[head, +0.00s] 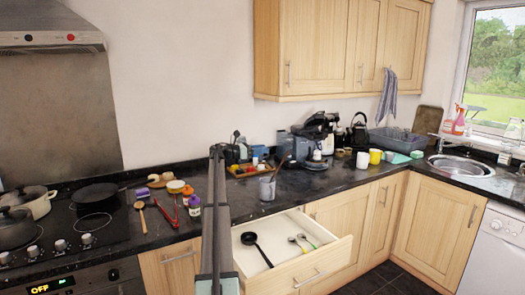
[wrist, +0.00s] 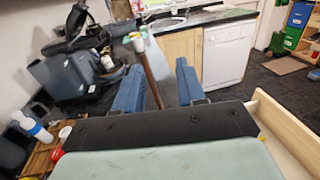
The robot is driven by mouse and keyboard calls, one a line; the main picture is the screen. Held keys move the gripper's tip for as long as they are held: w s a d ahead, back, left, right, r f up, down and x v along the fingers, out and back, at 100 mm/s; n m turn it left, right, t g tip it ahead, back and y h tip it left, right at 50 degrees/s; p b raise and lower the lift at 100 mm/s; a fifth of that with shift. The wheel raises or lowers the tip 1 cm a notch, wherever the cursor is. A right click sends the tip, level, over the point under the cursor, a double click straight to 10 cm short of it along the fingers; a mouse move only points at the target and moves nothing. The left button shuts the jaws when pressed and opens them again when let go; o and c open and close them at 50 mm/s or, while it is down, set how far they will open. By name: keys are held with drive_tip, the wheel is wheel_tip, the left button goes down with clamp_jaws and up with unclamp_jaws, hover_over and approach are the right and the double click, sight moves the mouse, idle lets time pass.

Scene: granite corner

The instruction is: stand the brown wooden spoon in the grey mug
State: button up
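The grey mug (head: 267,187) stands upright on the dark counter, behind the open drawer, in the head view. A thin brown handle, which looks like the brown wooden spoon (head: 279,167), rises from its mouth and leans right. In the wrist view my gripper (wrist: 157,64) is open, its two blue fingers wide apart. A brown stick that looks like the spoon's handle (wrist: 150,75) shows between them, close to the left finger and clear of the right one. Its lower part is hidden behind the gripper's black bar. In the head view the fingers are not visible.
The open drawer (head: 331,252) holds a black ladle (head: 256,246) and other utensils. A lighter wooden spoon (head: 140,211), red tongs (head: 176,212) and jars lie left of my arm. A coffee machine (head: 318,132), white mug (head: 362,161) and yellow mug (head: 375,156) stand farther back.

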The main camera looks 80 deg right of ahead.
drive_tip(key=v, duration=1.3)
idle(0.6)
